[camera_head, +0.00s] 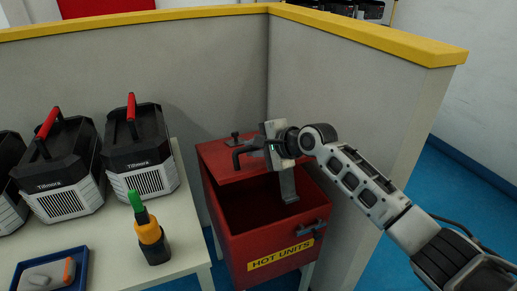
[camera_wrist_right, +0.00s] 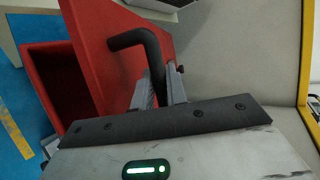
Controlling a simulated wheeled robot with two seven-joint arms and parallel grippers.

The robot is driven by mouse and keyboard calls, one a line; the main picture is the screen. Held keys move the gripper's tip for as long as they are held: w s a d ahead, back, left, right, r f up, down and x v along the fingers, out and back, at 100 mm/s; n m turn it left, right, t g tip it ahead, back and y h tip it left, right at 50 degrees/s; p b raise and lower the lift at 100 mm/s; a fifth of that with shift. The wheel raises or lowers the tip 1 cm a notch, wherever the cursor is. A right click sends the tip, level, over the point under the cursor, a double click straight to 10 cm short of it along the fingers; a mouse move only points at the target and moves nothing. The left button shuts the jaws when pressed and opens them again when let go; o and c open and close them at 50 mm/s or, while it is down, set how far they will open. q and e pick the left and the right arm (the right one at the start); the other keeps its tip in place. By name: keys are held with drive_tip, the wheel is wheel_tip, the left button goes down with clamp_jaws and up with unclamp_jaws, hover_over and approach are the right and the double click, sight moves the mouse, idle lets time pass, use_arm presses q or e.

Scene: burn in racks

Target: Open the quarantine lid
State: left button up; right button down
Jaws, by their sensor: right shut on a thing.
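The red quarantine bin (camera_head: 240,248), with a yellow "HOT UNITS" label (camera_head: 281,254), stands beside the table. Its red lid (camera_head: 222,160) is raised off the front of the box, and the dark red inside shows below it. In the right wrist view the lid (camera_wrist_right: 105,70) is a tilted red panel with the open box (camera_wrist_right: 55,85) to its left. My right gripper (camera_head: 270,147) is shut on the black bent lid handle (camera_head: 243,153). The wrist view shows the fingers (camera_wrist_right: 160,90) around the handle (camera_wrist_right: 135,38). My left gripper is out of view.
Grey partition walls (camera_head: 340,100) with a yellow top edge (camera_head: 375,35) stand close behind and right of the bin. The white table (camera_head: 110,225) at left holds black-and-white Tillmore units (camera_head: 140,150), a green-topped tool in a holder (camera_head: 152,240) and a blue tray (camera_head: 77,278).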

drive_tip(key=w+a+r+g+p, duration=0.1)
drive_tip(key=w+r+g+p, duration=0.1)
drive_tip(key=w+r, duration=0.3)
drive_tip(key=shift+w+a+r+m+h, duration=0.3)
drive_tip(key=shift+a+r+h, duration=0.1)
drive_tip(key=shift+r, duration=1.15)
